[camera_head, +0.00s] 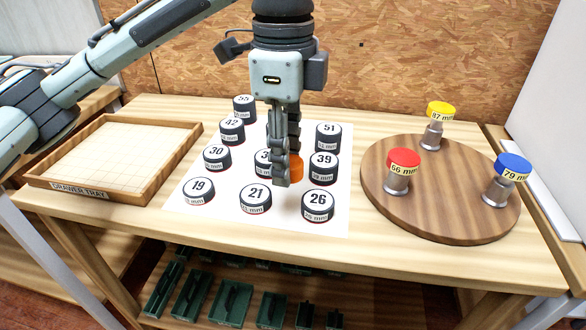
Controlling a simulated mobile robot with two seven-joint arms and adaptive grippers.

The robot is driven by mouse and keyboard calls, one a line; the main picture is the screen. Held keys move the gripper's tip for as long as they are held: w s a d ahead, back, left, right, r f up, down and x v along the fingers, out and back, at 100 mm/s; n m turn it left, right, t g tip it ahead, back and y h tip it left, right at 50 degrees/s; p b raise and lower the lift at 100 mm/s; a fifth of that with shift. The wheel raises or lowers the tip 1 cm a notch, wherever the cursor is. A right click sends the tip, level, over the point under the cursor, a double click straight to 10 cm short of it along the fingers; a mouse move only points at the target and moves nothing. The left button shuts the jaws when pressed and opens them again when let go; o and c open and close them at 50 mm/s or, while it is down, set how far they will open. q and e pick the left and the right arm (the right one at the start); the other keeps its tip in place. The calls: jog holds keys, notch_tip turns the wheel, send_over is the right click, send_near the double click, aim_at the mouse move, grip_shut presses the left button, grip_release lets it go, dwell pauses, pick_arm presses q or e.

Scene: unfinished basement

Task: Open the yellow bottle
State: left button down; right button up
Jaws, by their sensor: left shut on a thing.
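The yellow bottle (438,122) stands upright at the back of the round wooden board, its yellow top labelled 87 mm in place on a metallic neck. My left gripper (288,172) points down over the white sheet of numbered black discs, well to the left of the yellow bottle. It is shut on a small orange thing (297,167), mostly hidden by the fingers; I cannot tell its full shape. The gripper partly covers a disc in the middle of the sheet. My right gripper is not in view.
On the round board (450,218) also stand a red-topped bottle (402,170) and a blue-topped bottle (507,180). Black discs (257,198) fill the white sheet (225,215). An empty drawer tray (189,138) lies at left. Green bins (230,303) sit on the shelf below.

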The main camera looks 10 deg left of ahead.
pick_arm(q)
send_over(296, 187)
notch_tip(296, 187, down, 3)
jog(key=shift+s+f, duration=0.1)
notch_tip(296, 187, down, 4)
jog(key=shift+a+r, duration=0.1)
jog(key=shift+r, duration=0.05)
jog(key=shift+f, duration=0.2)
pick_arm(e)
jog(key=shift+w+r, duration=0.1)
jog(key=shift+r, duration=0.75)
pick_arm(q)
jog(key=c, duration=1.5)
grip_release()
jog(key=shift+f, duration=0.1)
jog(key=shift+o, duration=1.9)
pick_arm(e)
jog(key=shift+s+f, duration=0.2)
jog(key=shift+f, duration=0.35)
